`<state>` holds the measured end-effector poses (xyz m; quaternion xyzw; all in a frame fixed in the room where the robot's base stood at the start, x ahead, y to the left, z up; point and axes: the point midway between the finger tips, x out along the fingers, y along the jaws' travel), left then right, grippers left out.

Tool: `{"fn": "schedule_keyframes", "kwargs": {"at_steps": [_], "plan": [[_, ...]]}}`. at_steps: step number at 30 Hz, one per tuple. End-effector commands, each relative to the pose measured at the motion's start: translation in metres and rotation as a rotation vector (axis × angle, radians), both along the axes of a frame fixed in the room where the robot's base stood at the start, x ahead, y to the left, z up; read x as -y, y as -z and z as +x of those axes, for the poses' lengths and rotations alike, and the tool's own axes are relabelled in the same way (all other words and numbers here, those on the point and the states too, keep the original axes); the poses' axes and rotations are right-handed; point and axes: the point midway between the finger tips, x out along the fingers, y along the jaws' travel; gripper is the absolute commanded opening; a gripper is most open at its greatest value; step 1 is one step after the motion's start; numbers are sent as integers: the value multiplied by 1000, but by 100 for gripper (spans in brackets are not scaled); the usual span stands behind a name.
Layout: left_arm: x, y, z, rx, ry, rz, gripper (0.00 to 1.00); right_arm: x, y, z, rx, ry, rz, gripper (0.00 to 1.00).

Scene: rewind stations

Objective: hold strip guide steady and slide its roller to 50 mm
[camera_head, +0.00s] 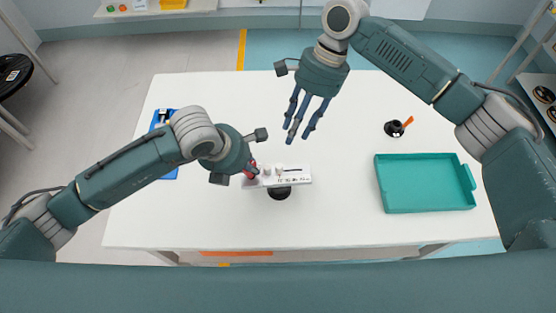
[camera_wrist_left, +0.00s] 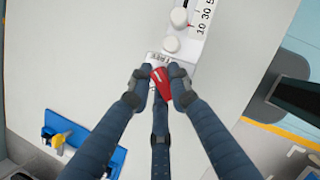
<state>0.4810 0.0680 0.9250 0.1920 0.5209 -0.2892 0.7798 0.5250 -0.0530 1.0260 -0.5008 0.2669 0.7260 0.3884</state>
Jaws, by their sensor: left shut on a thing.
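The strip guide (camera_head: 300,174) is a white plate with a printed scale, on a dark round base on the white table. In the left wrist view, the guide (camera_wrist_left: 211,32) shows 10, 30 and part of a 5. A pale round knob (camera_wrist_left: 179,17) has a small red mark beside it, near the 10; a second pale knob (camera_wrist_left: 170,44) is closer to my fingers. My left gripper (camera_wrist_left: 161,84) is shut on a red piece (camera_wrist_left: 162,76) at the guide's left end. My right gripper (camera_head: 299,133) is open and empty, above the table behind the guide.
A teal tray (camera_head: 425,208) is on the right of the white table (camera_head: 340,228). A black cup (camera_head: 393,129) with an orange stick stands behind it. A blue holder (camera_head: 170,174) is partly hidden by my left arm. The table between guide and tray is clear.

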Motion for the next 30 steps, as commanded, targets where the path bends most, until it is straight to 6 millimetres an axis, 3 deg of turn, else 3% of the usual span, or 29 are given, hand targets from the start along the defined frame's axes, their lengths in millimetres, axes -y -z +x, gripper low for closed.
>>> {"fn": "schedule_keyframes", "kwargs": {"at_steps": [8, 21, 30], "plan": [[-1, 1, 0, 0, -1, 3, 0, -5, 8, -4, -19, -113, 24, 35], [-1, 0, 0, 0, -1, 3, 0, -29, 84, -24, -18, -111, 24, 35], [-1, 1, 0, 0, -1, 3, 0, -36, 107, -29, -16, -109, 24, 35]]}}
